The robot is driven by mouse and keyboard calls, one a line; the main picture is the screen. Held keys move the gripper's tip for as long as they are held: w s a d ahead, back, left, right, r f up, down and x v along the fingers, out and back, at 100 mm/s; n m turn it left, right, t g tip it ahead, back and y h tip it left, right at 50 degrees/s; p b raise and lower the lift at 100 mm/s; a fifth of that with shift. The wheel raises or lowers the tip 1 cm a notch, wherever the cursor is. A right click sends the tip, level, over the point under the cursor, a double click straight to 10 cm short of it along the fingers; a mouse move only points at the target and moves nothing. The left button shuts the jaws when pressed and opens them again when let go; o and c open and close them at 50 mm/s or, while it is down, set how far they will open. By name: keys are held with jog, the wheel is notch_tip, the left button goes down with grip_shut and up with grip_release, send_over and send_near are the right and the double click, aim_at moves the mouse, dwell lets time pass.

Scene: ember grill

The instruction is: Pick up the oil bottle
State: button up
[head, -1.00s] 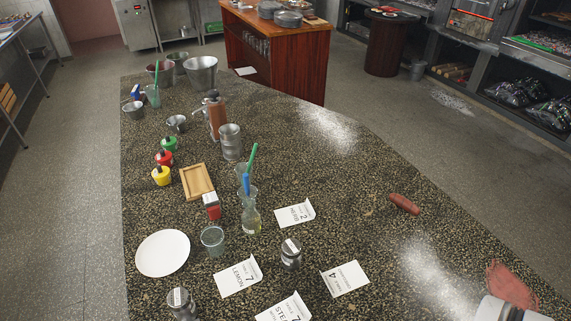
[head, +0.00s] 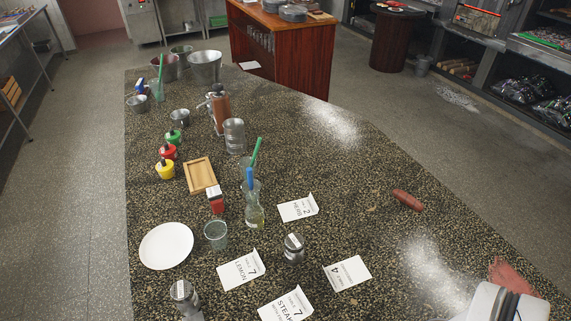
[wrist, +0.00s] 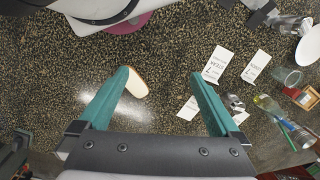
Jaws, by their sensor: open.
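The oil bottle (head: 254,210) is a clear glass bottle with yellowish oil in its lower part, standing upright on the speckled counter. In the head view it is left of centre, close to a blue and a green stick-like thing. In the wrist view, the bottle (wrist: 267,104) lies toward the right edge. The fingertips do not show in the head view.
A glass (head: 216,235), a red-labelled shaker (head: 215,204) and a metal shaker (head: 293,248) stand near the bottle. A white plate (head: 166,246) and several paper cards lie around. A sausage-like item (head: 408,200) lies right on mostly clear counter.

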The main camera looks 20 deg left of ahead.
jog(key=w+n+t+h, duration=0.2)
jog(key=w+n+h, duration=0.3)
jog(key=w+n, duration=0.75)
jog(key=n+t+y, duration=0.5)
jog(key=n+t, duration=0.2)
jog(key=n, duration=2.3)
send_near(251, 213)
jog(key=x, duration=0.7)
jog(key=shift+w+d+r, duration=0.2)
jog(key=shift+w+d, duration=0.05)
jog(key=shift+w, duration=0.05)
jog(key=x, duration=0.5)
jog(key=shift+a+f, duration=0.25)
jog(key=shift+f, duration=0.3)
grip_shut()
